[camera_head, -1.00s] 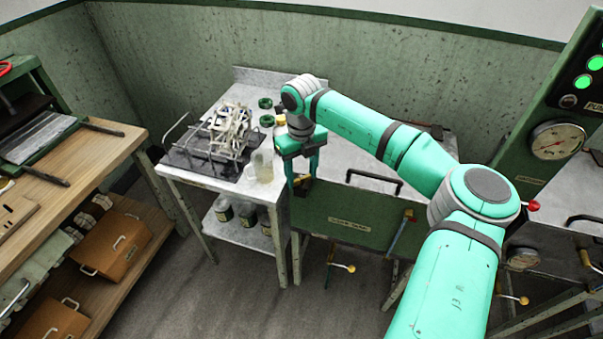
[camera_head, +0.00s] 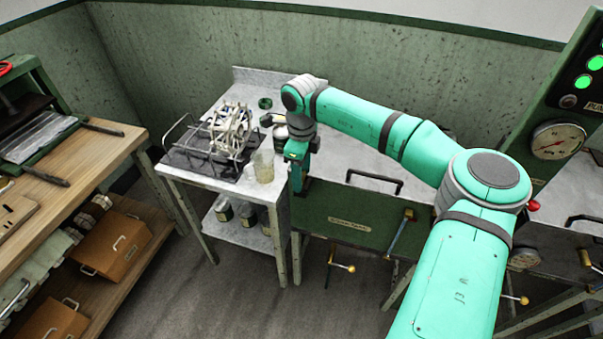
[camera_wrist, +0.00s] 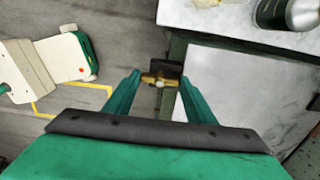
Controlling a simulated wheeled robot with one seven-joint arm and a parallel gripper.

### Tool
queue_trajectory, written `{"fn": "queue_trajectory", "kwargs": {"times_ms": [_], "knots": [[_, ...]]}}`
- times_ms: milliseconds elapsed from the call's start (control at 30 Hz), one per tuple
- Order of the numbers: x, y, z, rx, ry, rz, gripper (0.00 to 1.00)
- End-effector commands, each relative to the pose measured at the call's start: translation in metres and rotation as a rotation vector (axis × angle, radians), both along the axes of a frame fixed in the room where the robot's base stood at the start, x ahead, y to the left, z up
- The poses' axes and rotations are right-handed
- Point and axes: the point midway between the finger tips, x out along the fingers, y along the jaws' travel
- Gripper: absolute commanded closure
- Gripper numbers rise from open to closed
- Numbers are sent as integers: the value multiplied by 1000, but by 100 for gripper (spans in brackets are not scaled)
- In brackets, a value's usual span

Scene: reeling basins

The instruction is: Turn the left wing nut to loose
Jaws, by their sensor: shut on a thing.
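The left wing nut (camera_wrist: 158,79) is a small brass piece. In the wrist view it sits between the fingertips of my gripper (camera_wrist: 159,84), against a dark fitting beside the table corner. My gripper is shut on it. In the head view my gripper (camera_head: 300,178) points down at the left end of the green panel (camera_head: 350,222), and the wing nut is hidden behind it.
A marble-topped side table (camera_head: 207,176) with a wire rack (camera_head: 232,130) and a glass jar (camera_head: 263,165) stands just left of my gripper. A black handle (camera_head: 374,177) rises to its right. A wooden bench (camera_head: 75,170) stands far left.

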Motion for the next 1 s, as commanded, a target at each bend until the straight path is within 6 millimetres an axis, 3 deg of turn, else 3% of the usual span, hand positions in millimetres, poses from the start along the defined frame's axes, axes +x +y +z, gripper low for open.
{"fn": "queue_trajectory", "kwargs": {"times_ms": [533, 567, 633, 1000], "knots": [[1, 1, 1, 1, -3, 28, 72], [1, 1, 1, 1, -3, 28, 48], [1, 1, 1, 1, -3, 28, 31], [0, 0, 4, 0, -2, 26, 31]]}}
